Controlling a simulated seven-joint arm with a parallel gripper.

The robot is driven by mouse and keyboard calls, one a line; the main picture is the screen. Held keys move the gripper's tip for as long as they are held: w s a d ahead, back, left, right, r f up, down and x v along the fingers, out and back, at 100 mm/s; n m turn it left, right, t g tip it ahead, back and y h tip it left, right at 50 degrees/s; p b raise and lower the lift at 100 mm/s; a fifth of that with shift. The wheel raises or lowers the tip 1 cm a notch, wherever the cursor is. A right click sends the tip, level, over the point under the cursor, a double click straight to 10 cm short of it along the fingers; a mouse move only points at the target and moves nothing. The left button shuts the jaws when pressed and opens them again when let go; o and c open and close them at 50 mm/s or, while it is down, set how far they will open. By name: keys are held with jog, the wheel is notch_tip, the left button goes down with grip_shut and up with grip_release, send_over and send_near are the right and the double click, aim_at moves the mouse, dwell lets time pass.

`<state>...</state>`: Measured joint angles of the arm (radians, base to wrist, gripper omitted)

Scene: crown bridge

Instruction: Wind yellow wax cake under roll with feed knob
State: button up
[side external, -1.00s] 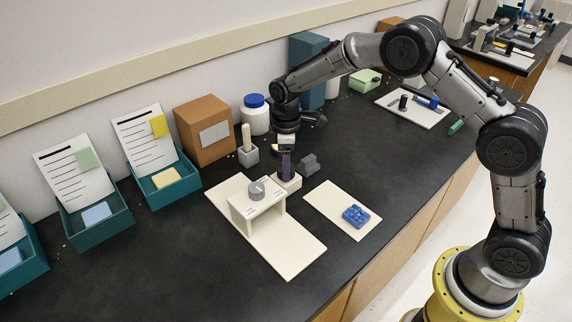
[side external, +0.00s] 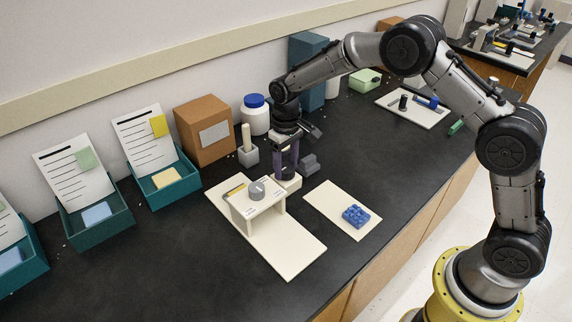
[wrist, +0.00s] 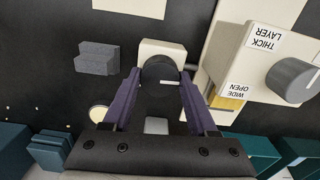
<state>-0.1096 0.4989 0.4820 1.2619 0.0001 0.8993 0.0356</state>
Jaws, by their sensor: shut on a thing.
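My gripper (side external: 286,165) points down and is shut on the dark round feed knob (wrist: 160,72), which has a pale line on its face and sits on a cream block. The block (side external: 288,184) shows at the base of the fingers in the side view. The yellow wax cake (side external: 234,190) shows as a strip beside the far-left edge of the cream bridge (side external: 240,212); the rest seems hidden by the bridge. In the wrist view a yellow part (wrist: 228,102) shows by the bridge edge labelled WIDE OPEN. The roll under the bridge is hidden.
A grey knob (side external: 257,190) stands on the bridge top, between labels. A grey stepped block (side external: 309,164) lies close right of my gripper. A blue studded block (side external: 355,215) is on a cream plate. Teal trays (side external: 170,190) and a brown box (side external: 205,128) stand left.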

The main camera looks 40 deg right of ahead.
aim_at(286, 167)
jog(key=m, duration=0.6)
jog(key=shift+r, duration=0.1)
dwell(0.5)
jog(key=o, duration=1.4)
jog(key=shift+c, duration=0.2)
notch_tip(286, 167, up, 14)
